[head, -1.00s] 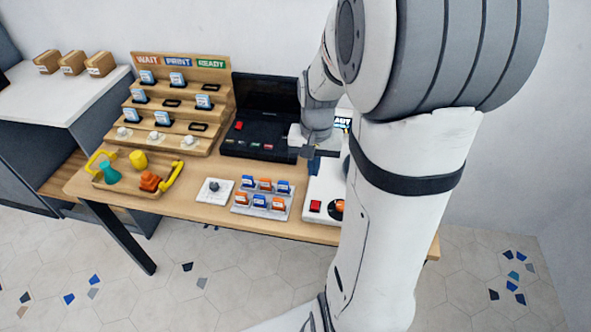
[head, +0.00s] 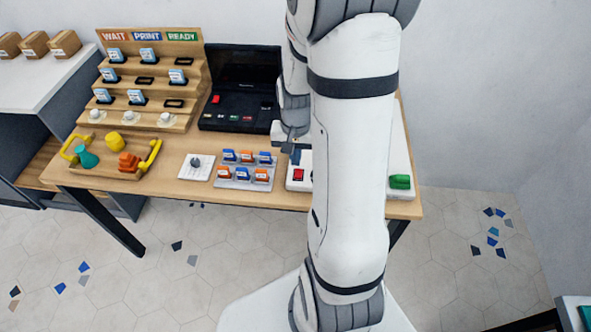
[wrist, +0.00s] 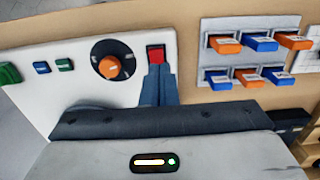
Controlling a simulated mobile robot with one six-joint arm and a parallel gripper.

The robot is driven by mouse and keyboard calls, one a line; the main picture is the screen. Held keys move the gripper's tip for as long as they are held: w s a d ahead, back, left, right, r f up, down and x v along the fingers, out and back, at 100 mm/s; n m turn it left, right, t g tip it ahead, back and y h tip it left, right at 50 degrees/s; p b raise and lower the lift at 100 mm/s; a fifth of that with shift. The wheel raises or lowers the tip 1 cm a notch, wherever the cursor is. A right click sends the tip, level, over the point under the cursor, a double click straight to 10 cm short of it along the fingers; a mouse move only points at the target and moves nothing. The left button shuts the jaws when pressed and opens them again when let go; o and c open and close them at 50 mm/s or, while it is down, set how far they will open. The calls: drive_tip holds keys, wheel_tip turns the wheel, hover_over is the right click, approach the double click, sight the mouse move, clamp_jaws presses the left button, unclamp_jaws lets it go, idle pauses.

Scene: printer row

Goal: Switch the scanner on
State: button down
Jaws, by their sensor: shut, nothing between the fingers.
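A white flat device (head: 398,155) stands at the right of the table, partly hidden by my arm. It has a red switch (head: 298,174) near its front left corner. In the wrist view, the red switch (wrist: 155,53) sits beside an orange knob (wrist: 109,67) on a black dial. My gripper (head: 295,157) is shut and empty, its tips pointing at the red switch. In the wrist view, the fingertips (wrist: 158,70) overlap the switch's lower edge; I cannot tell whether they touch. A black device (head: 236,115) with a raised lid and its own red switch stands further back. No label naming the scanner is readable.
A tray of blue and orange cartridges (head: 246,174) lies left of the white device. A white plate with a knob (head: 196,163) and a wooden tray of colored parts (head: 105,178) lie further left. A stepped wooden rack (head: 150,82) stands behind.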

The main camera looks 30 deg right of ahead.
sight(296, 177)
wheel_tip(296, 177, down, 6)
drive_tip(key=shift+r, duration=0.1)
idle(0.4)
drive_tip(key=shift+f+b, duration=0.25)
drive_tip(key=shift+b, duration=0.05)
drive_tip(key=shift+s+r, duration=0.1)
drive_tip(key=shift+s, duration=0.05)
drive_tip(key=shift+w+d+r+p, duration=0.3)
drive_tip(key=shift+w+d, duration=0.1)
drive_tip(key=shift+w, duration=0.3)
